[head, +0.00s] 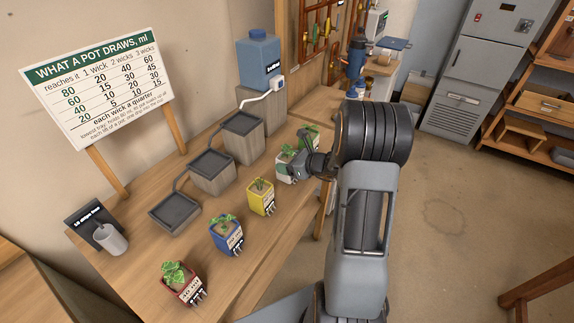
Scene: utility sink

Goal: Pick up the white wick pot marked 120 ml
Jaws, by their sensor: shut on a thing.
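My own wrist and arm come in from the right and hide part of the grip. I cannot tell whether the pot touches the bench or is slightly raised.
Yellow (261,203), blue (227,240) and red (184,288) pots stand nearer along the bench. Stepped grey trays (211,172) lead up to a blue water tank (259,62). A grey cup (110,239) and a chart sign (98,85) are at left. Open floor lies right.

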